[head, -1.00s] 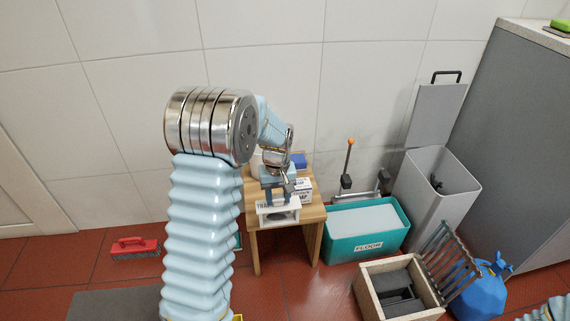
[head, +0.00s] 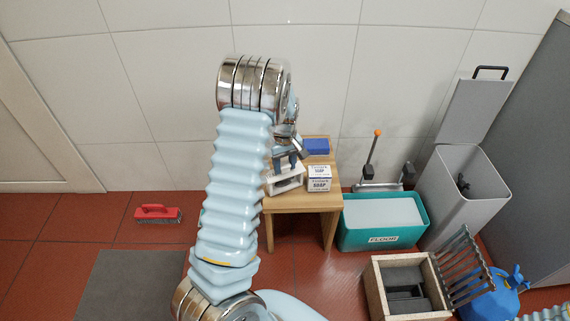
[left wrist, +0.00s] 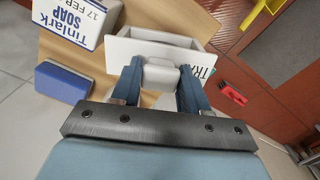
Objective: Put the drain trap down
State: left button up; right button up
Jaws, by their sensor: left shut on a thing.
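The drain trap (head: 286,182) looks like a white, box-shaped piece with a dark opening and a partly hidden label starting "TRA". It is at the left side of the small wooden table (head: 300,203). My left gripper (head: 287,163) points down at it from above. In the left wrist view the blue fingers of the gripper (left wrist: 160,75) are shut on a pale grey block at the middle of the white drain trap (left wrist: 150,48). I cannot tell whether the trap's underside touches the tabletop. My right gripper is out of view.
A teal bin (head: 345,235) stands right of the table. A stone-coloured box (head: 375,285) and a red brush (head: 158,213) are on the floor.

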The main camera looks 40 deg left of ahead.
pick_arm(q)
jog(key=shift+f, duration=0.1)
jog(key=shift+f, duration=0.45)
jog(key=o, duration=1.3)
jog(key=shift+r, duration=0.15)
